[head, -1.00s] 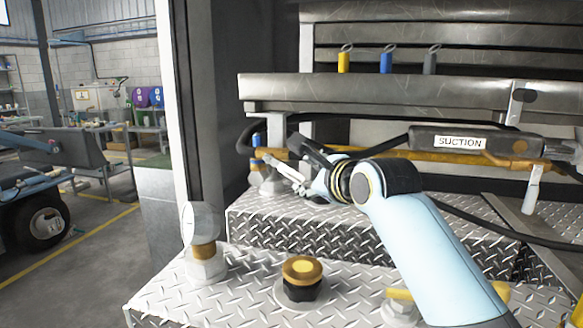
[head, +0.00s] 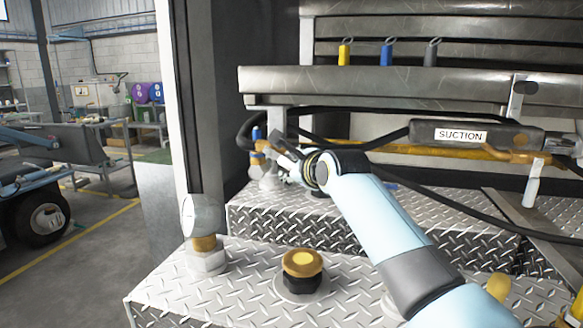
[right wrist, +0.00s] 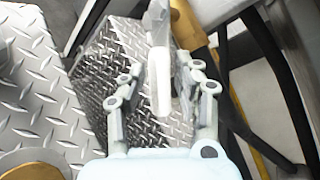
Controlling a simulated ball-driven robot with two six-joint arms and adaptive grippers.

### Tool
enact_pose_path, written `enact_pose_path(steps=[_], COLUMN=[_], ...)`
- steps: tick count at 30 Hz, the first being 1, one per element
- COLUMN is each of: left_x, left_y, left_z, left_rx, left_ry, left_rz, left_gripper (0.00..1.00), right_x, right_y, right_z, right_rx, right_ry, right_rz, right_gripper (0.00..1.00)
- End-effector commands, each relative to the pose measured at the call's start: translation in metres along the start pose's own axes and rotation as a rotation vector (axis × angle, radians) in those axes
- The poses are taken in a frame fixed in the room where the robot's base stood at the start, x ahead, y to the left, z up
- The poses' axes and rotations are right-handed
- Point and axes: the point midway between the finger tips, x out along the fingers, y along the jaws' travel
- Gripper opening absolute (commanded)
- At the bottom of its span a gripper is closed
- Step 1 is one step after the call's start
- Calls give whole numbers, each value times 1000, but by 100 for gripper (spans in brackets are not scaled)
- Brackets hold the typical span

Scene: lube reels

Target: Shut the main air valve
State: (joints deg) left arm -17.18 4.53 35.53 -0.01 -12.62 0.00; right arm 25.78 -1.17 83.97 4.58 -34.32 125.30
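A valve-like fitting with a blue upper part (head: 256,134) and a brass-coloured body stands at the back left of the tread-plate deck. I cannot tell for sure that it is the main air valve. My right gripper (head: 283,157) is beside it, partly covering it. In the right wrist view, the fingers of my right gripper (right wrist: 161,72) are apart, on either side of a pale upright bar (right wrist: 162,85). The bar is close to the right finger; a firm grip does not show. A brass-coloured part (right wrist: 188,24) is just beyond. My left gripper is out of view.
A gauge (head: 202,214) and a black and brass cap (head: 302,268) stand on the front tread plate (head: 245,288). A grey handle marked SUCTION (head: 475,135) and dark hoses lie at right. A metal beam (head: 380,82) with tags runs above the arm.

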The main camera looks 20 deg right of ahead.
Motion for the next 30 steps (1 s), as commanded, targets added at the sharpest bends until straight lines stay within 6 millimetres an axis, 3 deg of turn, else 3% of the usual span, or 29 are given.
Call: enact_pose_path(steps=[1, 7, 30], left_x=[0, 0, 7], left_y=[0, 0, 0], left_z=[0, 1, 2], left_rx=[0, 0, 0], left_ry=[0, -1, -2], left_rz=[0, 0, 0], left_gripper=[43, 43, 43], right_x=[0, 0, 4], right_y=[0, 0, 9], right_z=[0, 0, -4], right_rx=[0, 0, 73], right_ry=[0, 0, -49], right_rz=[0, 1, -26], right_gripper=[23, 0, 0])
